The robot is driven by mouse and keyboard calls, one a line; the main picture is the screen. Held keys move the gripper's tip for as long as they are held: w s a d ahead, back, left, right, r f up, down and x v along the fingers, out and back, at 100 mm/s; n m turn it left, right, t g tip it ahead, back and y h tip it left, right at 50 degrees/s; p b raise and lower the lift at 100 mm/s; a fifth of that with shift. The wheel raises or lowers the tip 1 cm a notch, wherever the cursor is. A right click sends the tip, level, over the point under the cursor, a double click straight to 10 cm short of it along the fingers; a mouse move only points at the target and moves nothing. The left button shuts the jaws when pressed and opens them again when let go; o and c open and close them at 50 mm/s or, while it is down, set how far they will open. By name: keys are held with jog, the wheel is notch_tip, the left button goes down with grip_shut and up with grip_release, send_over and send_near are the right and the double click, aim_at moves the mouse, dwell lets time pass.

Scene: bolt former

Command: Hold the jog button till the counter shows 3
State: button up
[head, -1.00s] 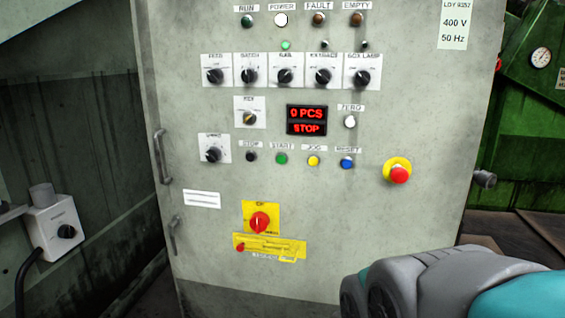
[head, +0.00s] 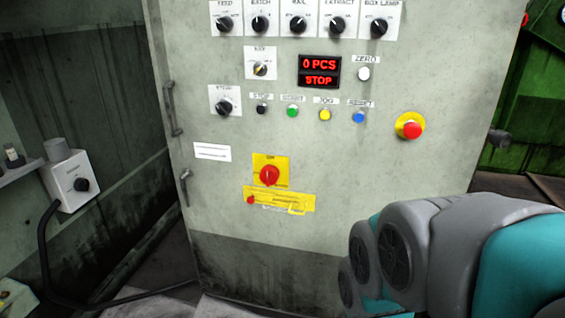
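The yellow jog button (head: 325,115) sits in the row of push buttons on the grey control cabinet, under a label reading JOG. Nothing touches it. The counter display (head: 319,72) above it reads "0 PCS" and "STOP" in red. My arm shows at the lower right, in front of the cabinet and below the button row. My gripper is not in the frame.
A black stop button (head: 262,109), green start button (head: 292,111) and blue reset button (head: 358,117) flank the jog button. A red emergency stop (head: 411,130) is to the right. A red rotary switch (head: 269,175) is below. A grey box (head: 72,183) with a cable is at left.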

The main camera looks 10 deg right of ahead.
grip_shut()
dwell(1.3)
